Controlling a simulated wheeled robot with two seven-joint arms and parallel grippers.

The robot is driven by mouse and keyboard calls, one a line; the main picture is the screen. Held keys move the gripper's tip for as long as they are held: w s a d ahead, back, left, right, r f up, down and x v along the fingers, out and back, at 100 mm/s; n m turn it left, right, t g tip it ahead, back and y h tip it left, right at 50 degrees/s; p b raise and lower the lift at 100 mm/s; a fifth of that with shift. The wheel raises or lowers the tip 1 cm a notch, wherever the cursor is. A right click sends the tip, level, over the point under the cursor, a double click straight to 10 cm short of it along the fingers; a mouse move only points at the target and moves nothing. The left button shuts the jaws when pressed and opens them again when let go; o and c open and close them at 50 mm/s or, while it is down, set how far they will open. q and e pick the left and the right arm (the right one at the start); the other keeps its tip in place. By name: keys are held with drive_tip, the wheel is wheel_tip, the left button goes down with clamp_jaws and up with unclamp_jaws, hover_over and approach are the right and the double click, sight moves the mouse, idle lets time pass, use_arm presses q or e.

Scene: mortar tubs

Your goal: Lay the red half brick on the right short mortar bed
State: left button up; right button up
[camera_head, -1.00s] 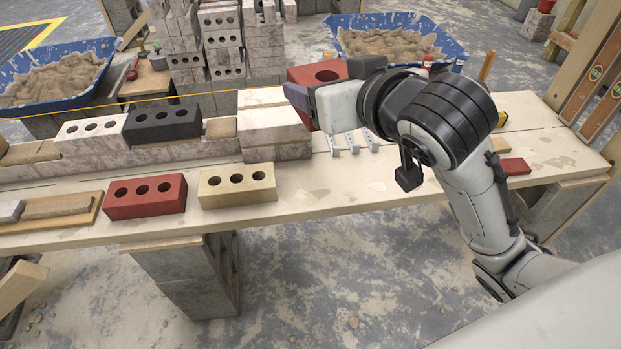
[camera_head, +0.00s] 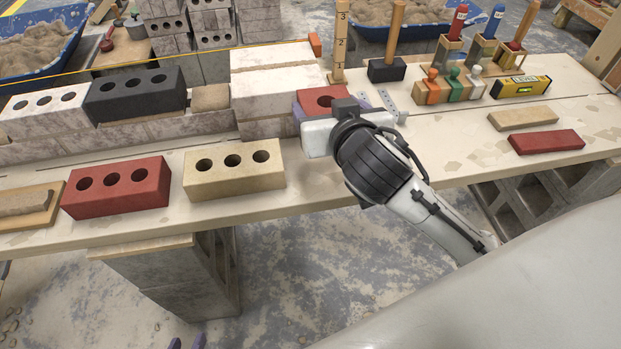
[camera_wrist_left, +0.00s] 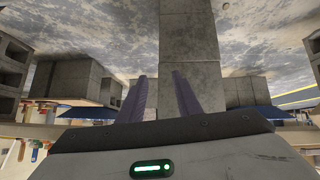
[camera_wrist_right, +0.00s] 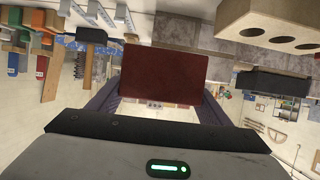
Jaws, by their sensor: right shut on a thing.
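The red half brick (camera_head: 322,98), with one hole on top, is held in my right gripper (camera_head: 332,107), beside the right end of the wall. In the right wrist view the brick (camera_wrist_right: 163,75) fills the space between the fingers (camera_wrist_right: 160,100). The right short mortar bed (camera_head: 211,97) is a tan patch on the wall between the black brick (camera_head: 135,92) and the pale end stack (camera_head: 275,82); the held brick is to its right, apart from it. My left gripper (camera_head: 187,343) shows only fingertips at the bottom edge; in the left wrist view its fingers (camera_wrist_left: 160,95) are apart and empty.
The pale end stack stands between held brick and mortar bed. A red brick (camera_head: 118,188) and a cream brick (camera_head: 234,167) lie in front of the wall. Tools, a level (camera_head: 520,86) and thin slabs (camera_head: 546,142) lie to the right. A yellow string (camera_head: 180,67) runs behind the wall.

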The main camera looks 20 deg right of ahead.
wheel_tip(320, 180, down, 11)
drive_tip(key=b, duration=0.3)
drive_tip(key=shift+r+b, duration=0.1)
drive_tip(key=shift+b, duration=0.25)
drive_tip(key=shift+f, duration=0.2)
drive_tip(key=o, duration=1.8)
drive_tip(key=shift+f, duration=0.1)
drive_tip(key=shift+c, duration=0.2)
